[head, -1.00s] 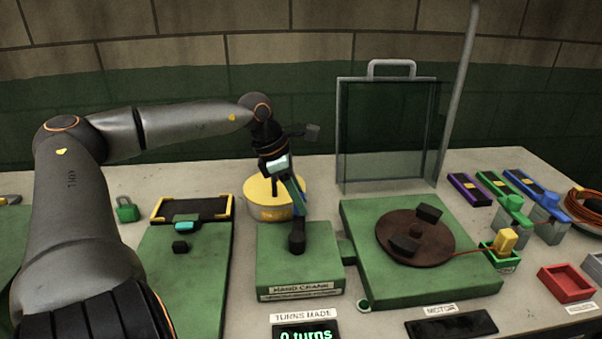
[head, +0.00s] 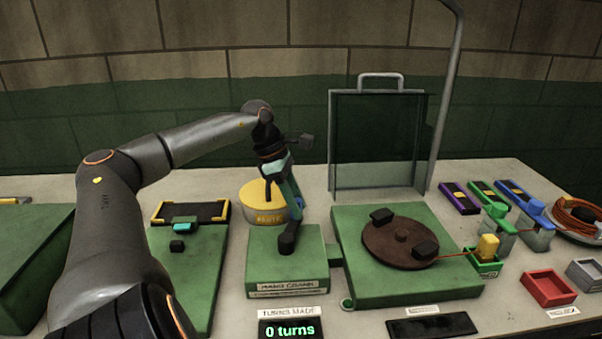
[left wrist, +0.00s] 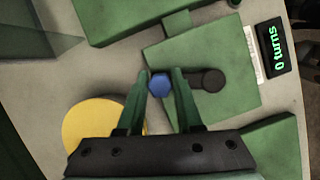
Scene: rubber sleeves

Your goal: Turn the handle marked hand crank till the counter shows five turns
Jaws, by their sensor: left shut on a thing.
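The hand crank is a green block (head: 262,262) with a label on its front edge and a black crank arm (head: 288,238) on top. In the left wrist view the crank's blue knob (left wrist: 160,85) sits between the green fingers of my left gripper (left wrist: 168,88), at the end of the black arm (left wrist: 207,79). My left gripper (head: 288,203) is shut on this knob, which the fingers hide in the head view. The counter (head: 290,331) in front reads "0 turns"; it also shows in the left wrist view (left wrist: 279,46). My right gripper is out of view.
A yellow round tin (head: 255,207) stands behind the crank block. To the right is a green base (head: 365,287) with a brown disc (head: 385,247) bearing black blocks. A clear upright panel (head: 378,140) stands behind it. A red tray (head: 548,289) lies farther right.

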